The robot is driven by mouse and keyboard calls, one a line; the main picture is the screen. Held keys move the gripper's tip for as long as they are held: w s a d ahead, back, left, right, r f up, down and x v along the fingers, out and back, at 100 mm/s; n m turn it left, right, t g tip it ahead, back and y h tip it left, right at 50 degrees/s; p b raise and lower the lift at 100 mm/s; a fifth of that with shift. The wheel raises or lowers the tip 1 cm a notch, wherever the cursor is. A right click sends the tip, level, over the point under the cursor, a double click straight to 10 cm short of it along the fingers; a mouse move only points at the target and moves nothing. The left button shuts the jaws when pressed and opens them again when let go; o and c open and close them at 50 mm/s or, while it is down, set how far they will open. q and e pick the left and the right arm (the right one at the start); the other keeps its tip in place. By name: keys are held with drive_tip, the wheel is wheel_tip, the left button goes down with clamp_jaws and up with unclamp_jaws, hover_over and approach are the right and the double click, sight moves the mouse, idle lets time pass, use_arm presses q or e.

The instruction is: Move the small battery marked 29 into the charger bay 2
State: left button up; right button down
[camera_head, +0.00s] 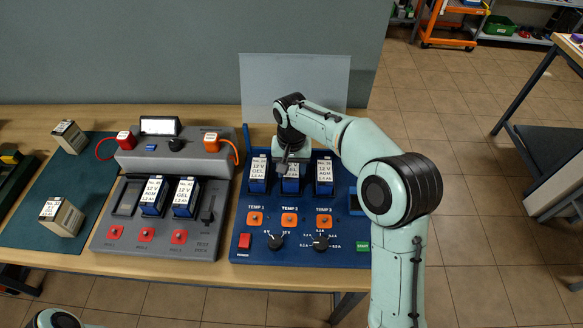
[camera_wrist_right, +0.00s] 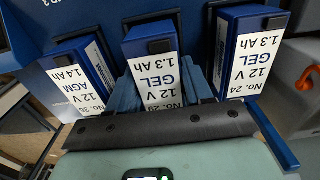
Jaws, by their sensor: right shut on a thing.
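The blue charger (camera_head: 240,222) stands on the table with three bays in a row, above buttons labelled TEMP 1, 2 and 3. The small battery 29 (camera_head: 291,185) is blue with a white label reading 12 V GEL 1.3 Ah. It is upright at the middle bay, and it also shows in the right wrist view (camera_wrist_right: 155,78). My right gripper (camera_head: 291,168) is shut on it from above, one finger on each side. The battery's lower end is hidden, so I cannot tell whether it is fully seated. My left gripper is out of view.
Battery 24 (camera_wrist_right: 250,58) and battery 36 (camera_wrist_right: 78,82) stand close on either side of battery 29. A grey unit (camera_head: 100,243) with two blue batteries is left of the charger. Two boxy batteries sit on a green mat (camera_head: 25,225). A pale panel (camera_head: 300,80) rises behind the charger.

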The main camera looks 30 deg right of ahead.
sight(292, 167)
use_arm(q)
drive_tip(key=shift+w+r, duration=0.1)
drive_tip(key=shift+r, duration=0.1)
use_arm(e)
drive_tip(key=shift+r, duration=0.1)
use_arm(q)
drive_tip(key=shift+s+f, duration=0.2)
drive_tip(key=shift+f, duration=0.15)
use_arm(e)
drive_tip(key=shift+f, duration=0.65)
drive_tip(key=c, duration=0.7)
unclamp_jaws()
drive_tip(key=shift+c, duration=0.2)
drive_tip(key=shift+r+p, duration=1.55)
drive_tip(key=shift+r, duration=1.4)
drive_tip(key=shift+r+p, duration=1.3)
drive_tip(key=shift+r, duration=1.3)
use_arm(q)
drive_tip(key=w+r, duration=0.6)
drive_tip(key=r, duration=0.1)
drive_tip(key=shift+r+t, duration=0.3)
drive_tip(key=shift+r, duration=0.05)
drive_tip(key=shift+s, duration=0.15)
